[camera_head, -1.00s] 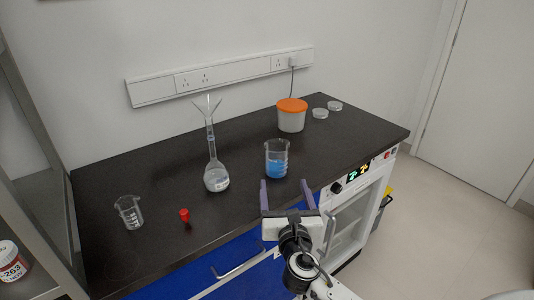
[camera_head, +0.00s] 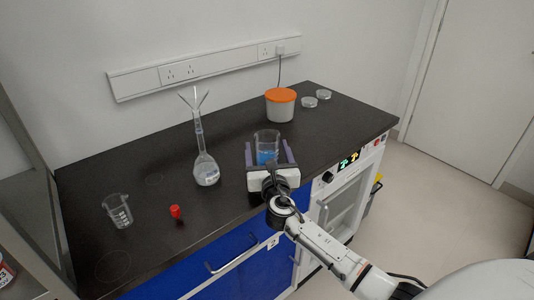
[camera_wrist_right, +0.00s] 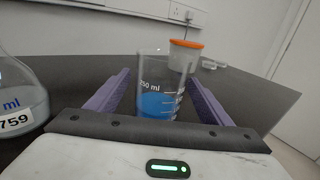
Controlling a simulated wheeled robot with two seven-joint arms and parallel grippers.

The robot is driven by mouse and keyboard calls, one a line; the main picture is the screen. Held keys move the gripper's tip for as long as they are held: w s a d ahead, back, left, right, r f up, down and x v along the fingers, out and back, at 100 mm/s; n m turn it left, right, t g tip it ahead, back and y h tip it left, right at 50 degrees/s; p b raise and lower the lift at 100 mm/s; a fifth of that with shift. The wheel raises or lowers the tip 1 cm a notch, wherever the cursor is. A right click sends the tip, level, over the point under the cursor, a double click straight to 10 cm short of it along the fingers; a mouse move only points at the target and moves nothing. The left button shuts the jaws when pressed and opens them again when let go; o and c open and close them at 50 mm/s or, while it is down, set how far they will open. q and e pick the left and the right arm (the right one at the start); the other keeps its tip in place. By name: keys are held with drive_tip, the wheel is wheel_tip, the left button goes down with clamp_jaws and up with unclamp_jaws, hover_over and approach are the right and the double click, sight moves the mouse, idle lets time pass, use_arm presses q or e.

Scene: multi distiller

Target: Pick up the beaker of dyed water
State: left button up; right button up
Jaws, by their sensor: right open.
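The beaker of blue dyed water (camera_head: 266,146) stands upright on the dark bench top near its front edge. My right gripper (camera_head: 268,151) is open, with one purple finger on each side of the beaker. In the right wrist view the beaker (camera_wrist_right: 160,88) stands between the spread fingers of the gripper (camera_wrist_right: 155,98), with a gap visible on both sides. The gripper body hides the beaker's base in the head view. My left gripper is not in view.
A volumetric flask with a funnel (camera_head: 206,168) stands close left of the gripper. A red-topped item (camera_head: 176,212) and an empty beaker (camera_head: 118,211) are further left. An orange-lidded tub (camera_head: 280,105) and petri dishes (camera_head: 310,102) stand behind, to the right.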

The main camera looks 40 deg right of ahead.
drive_tip(key=c, duration=1.3)
drive_tip(key=shift+o, duration=0.2)
drive_tip(key=shift+r, duration=0.15)
